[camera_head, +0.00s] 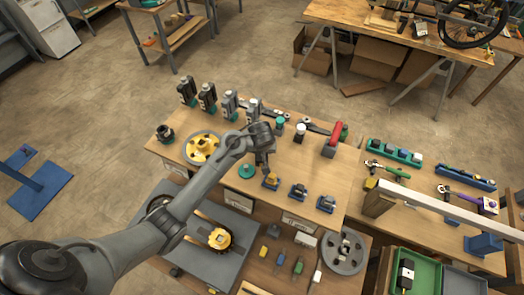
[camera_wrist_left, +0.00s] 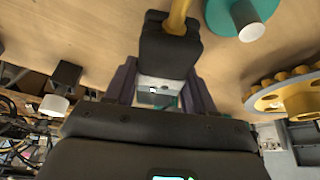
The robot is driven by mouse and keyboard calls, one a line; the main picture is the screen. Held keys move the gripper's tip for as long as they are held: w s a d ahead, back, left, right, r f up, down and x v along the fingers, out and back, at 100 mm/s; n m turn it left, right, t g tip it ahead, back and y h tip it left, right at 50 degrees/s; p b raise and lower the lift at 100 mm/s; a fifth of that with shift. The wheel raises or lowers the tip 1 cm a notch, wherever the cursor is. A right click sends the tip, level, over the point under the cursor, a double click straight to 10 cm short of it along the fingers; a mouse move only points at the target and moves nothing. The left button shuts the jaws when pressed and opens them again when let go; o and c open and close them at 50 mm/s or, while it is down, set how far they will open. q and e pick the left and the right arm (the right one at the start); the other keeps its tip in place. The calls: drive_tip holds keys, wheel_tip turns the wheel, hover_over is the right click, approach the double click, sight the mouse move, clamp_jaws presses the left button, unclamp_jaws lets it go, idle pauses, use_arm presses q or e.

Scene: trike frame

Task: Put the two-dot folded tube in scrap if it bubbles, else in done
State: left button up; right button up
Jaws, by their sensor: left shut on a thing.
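A pale piece shows between the fingers; most of what is gripped is hidden. I cannot make out dots, bubbles or bin labels. My right gripper is out of view.
Several dark upright devices (camera_head: 207,97) line the bench's back edge. A yellow gear wheel (camera_head: 202,147) and a teal disc (camera_head: 247,171) lie left of the gripper. A red part (camera_head: 335,140) stands to the right. A green tray (camera_head: 428,275) is at front right.

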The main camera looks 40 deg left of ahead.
use_arm(q)
drive_tip(key=shift+f, duration=0.9)
drive_tip(key=shift+f, duration=0.15)
drive_tip(key=o, duration=1.1)
drive_tip(key=shift+o, duration=0.2)
drive_tip(key=v, duration=1.2)
drive_tip(key=shift+b, duration=0.35)
